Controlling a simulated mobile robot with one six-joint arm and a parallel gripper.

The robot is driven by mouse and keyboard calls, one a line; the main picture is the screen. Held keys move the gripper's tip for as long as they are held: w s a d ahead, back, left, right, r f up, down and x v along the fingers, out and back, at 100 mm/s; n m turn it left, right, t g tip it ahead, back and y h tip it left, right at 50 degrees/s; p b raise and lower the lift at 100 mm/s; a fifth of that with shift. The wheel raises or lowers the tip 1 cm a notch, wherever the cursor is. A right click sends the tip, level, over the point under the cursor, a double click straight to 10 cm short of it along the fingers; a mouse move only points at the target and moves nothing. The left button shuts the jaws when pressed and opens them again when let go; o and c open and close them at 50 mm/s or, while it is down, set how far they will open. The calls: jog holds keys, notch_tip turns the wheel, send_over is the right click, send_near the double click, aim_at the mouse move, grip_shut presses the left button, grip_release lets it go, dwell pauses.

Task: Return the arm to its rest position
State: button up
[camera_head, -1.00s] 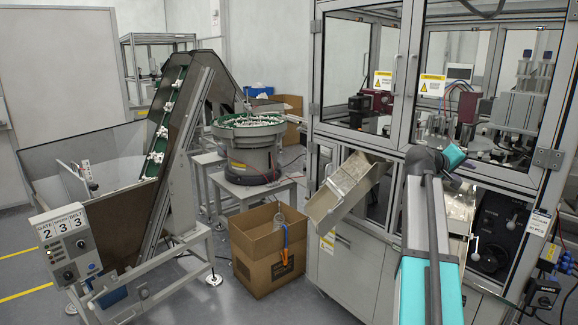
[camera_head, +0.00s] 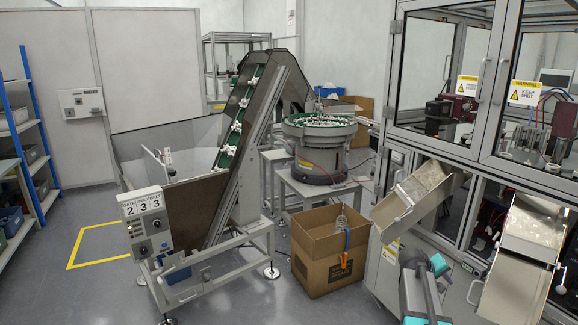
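My arm (camera_head: 422,292), grey with teal joint covers, shows at the bottom right of the head view, in front of the machine cabinet's lower part. Only a short upper stretch of it is visible; the rest runs out of the bottom edge. My gripper cannot be made out, so its state and anything in it are hidden.
An open cardboard box (camera_head: 329,272) stands on the floor left of my arm. A metal chute (camera_head: 412,203) juts from the cabinet above it. The hopper conveyor's control box (camera_head: 146,223) is further left. Floor beside the blue shelf (camera_head: 37,150) is clear.

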jog(key=s+a+f+n+g+y, duration=0.1)
jog(key=s+a+f, duration=0.4)
jog(key=a+f, duration=0.3)
jog(key=s+a+f+g+y, duration=0.15)
jog(key=s+a+f, duration=0.25)
jog(key=a+f, duration=0.5)
jog(key=s+a+f+n+g+y, duration=0.1)
jog(key=s+a+f, duration=0.4)
jog(key=f, duration=0.6)
jog(key=s+a+f+m+g+y, duration=0.1)
jog(key=s+a+f, duration=0.2)
jog(key=s+a, duration=0.3)
jog(key=s+a+f+g+y, duration=0.2)
jog(key=s+a+f, duration=0.2)
jog(key=s, duration=0.9)
jog(key=s+a+f+m+g+y, duration=0.1)
jog(key=s+a+f+g+y, duration=0.1)
jog(key=s+a+f, duration=0.2)
jog(key=s+a, duration=0.3)
jog(key=s, duration=0.2)
jog(key=shift+s+a+m, duration=0.2)
jog(key=shift+a+m, duration=0.1)
jog(key=shift+c, duration=0.9)
